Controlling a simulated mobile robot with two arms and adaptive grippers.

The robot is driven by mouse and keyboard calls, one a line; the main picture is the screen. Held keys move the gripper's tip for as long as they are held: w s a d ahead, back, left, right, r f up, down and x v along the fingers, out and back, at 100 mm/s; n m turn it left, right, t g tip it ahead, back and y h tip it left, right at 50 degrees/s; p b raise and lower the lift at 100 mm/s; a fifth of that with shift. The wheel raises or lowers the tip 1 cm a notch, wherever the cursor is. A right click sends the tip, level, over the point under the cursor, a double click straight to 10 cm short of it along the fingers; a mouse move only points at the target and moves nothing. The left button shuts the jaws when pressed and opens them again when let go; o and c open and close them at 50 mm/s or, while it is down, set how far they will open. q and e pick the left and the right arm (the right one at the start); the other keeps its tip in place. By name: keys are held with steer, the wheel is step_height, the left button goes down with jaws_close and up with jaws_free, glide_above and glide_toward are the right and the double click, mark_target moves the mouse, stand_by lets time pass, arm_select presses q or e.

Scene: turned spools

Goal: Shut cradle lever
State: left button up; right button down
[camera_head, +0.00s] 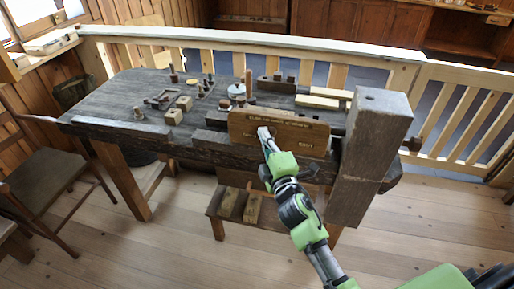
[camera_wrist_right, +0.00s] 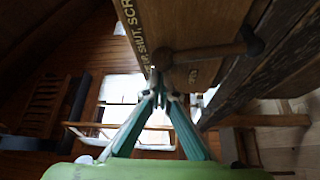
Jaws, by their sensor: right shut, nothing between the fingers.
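A brown upright wooden board (camera_head: 300,135) with small lettering stands at the front of the workbench; its printed face also shows in the right wrist view (camera_wrist_right: 180,22). A dark lever (camera_wrist_right: 205,52) with a round knob at its right end sticks out across this board in the wrist view. My right gripper (camera_head: 263,132) is in front of the board. In the wrist view its fingertips (camera_wrist_right: 160,88) are together and empty, just below the lever's left end; I cannot tell if they touch it. The lever is not clear in the head view. My left gripper is not in view.
The dark workbench (camera_head: 118,98) carries small turned pieces, wooden blocks (camera_head: 173,117) and a white-topped round item (camera_head: 237,89). A thick wooden post (camera_head: 368,150) stands right of the board. A chair (camera_head: 48,175) is at the left, a railing behind. The floor in front is open.

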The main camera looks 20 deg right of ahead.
mark_target(274, 133)
steer(key=d+m+b, duration=0.1)
steer(key=s+d+m+t+b, duration=0.1)
steer(key=b, duration=0.1)
steer(key=s+m+h+b, duration=0.1)
steer(key=shift+d+f+m+t, duration=0.1)
steer(key=shift+d+m+t, duration=0.2)
steer(key=shift+d+m, duration=0.1)
steer(key=shift+s+d+b, duration=0.1)
steer(key=shift+d+b, duration=0.15)
steer(key=shift+b, duration=0.3)
steer(key=shift+s+d, duration=0.2)
steer(key=shift+d, duration=0.1)
steer(key=shift+s+d+m+t+h+b, duration=0.3)
steer(key=shift+s+d+m+h+b, duration=0.2)
steer(key=shift+d+m+b, duration=0.4)
steer(key=shift+s, duration=0.15)
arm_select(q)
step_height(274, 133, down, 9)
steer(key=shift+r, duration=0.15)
arm_select(e)
steer(key=shift+s+d+f, duration=0.15)
steer(key=shift+d, duration=0.1)
steer(key=shift+f, duration=0.1)
